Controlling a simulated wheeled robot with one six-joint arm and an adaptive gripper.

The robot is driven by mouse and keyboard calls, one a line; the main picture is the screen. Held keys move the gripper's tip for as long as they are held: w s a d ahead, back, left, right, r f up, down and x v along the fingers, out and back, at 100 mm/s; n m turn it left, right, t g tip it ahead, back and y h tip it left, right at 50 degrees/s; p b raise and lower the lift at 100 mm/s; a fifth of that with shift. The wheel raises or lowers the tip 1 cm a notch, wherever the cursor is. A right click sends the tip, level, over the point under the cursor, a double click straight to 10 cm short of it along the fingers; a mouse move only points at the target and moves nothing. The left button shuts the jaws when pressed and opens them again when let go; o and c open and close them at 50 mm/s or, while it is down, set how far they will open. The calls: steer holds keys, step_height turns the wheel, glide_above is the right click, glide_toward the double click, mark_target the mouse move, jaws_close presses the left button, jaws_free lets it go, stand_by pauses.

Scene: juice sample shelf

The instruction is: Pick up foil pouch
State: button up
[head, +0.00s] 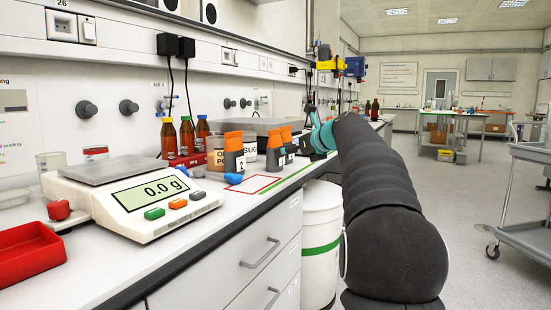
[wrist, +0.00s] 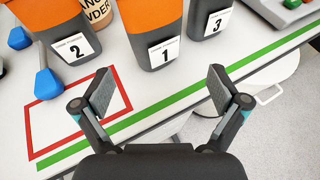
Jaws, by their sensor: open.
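Dark grey packs with orange tops carry number labels: pack 2 (head: 233,160) (wrist: 72,30), pack 1 (head: 275,156) (wrist: 150,25) and pack 3 (wrist: 212,12). I cannot tell for sure whether one is the foil pouch; no other pouch is clear. My gripper (wrist: 160,88) is open and empty in the wrist view. Pack 1 stands upright just beyond its fingertips, roughly centred between them, not touching. Packs 2 and 3 stand to its left and right. In the head view my arm reaches to the packs and hides part of the bench there.
A red taped rectangle (wrist: 33,138) and a green tape line (wrist: 90,147) mark the white bench near its front edge. A blue-handled scoop (wrist: 46,84) lies by the rectangle. A balance (head: 150,205), brown bottles (head: 187,138) and a red tray (head: 28,255) stand left in the head view.

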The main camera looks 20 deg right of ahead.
steer(key=x, duration=0.9)
steer(key=shift+w+a, duration=0.15)
steer(key=shift+a, duration=0.1)
steer(key=c, duration=1.5)
steer(key=shift+o, duration=0.2)
steer(key=shift+r, duration=0.1)
